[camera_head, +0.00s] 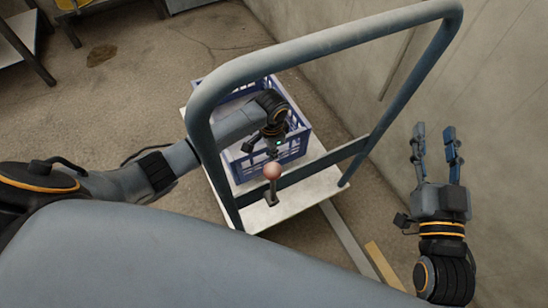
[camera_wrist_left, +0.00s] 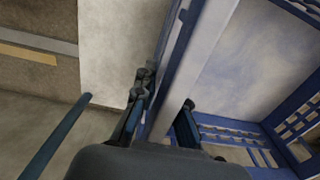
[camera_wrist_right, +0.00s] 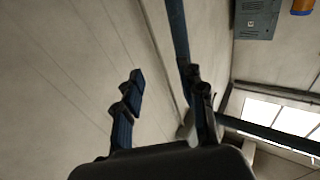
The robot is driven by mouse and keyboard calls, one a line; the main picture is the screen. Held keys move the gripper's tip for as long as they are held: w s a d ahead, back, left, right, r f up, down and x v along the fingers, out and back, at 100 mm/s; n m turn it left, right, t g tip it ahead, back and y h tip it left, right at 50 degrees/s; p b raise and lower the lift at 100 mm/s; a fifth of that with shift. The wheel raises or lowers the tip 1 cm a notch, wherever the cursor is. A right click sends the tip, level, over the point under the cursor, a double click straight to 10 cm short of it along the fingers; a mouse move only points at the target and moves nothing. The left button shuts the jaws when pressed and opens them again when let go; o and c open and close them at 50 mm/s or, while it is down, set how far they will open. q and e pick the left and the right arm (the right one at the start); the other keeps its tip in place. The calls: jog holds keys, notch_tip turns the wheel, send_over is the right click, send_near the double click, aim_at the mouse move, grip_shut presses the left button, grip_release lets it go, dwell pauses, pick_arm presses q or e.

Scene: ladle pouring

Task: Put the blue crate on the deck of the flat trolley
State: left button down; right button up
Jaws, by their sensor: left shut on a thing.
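My left gripper (camera_head: 262,142) reaches past the trolley's handle frame and is shut on the crate's near wall. In the left wrist view the fingers (camera_wrist_left: 165,97) straddle that wall, with the crate's inside (camera_wrist_left: 267,62) to the right and bare deck (camera_wrist_left: 108,52) to the left. My right gripper (camera_head: 434,134) is open and empty, right of the trolley by the wall.
The grey tubular handle (camera_head: 335,45) arches over the deck, with a lower crossbar, close to my left arm. A pinkish ball (camera_head: 272,169) shows in front of the crate. A concrete wall (camera_head: 490,90) bounds the right. Floor (camera_head: 110,105) at left is mostly open.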

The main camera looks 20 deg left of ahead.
pick_arm(q)
jog(key=f+b, duration=0.1)
jog(key=f, duration=0.1)
jog(key=w+f+b, duration=0.1)
jog(key=f, duration=0.1)
jog(key=shift+w+d, duration=0.1)
jog(key=shift+d, duration=0.1)
jog(key=shift+f, duration=0.1)
pick_arm(e)
jog(key=s+r+t+y, duration=0.2)
jog(key=s+r+t, duration=0.2)
jog(key=r, duration=0.5)
jog(key=shift+a+t, duration=0.15)
jog(key=shift+t, duration=1.15)
pick_arm(q)
jog(key=shift+f, duration=0.1)
pick_arm(e)
jog(key=shift+r, duration=0.1)
pick_arm(q)
jog(key=c, duration=1.4)
grip_release()
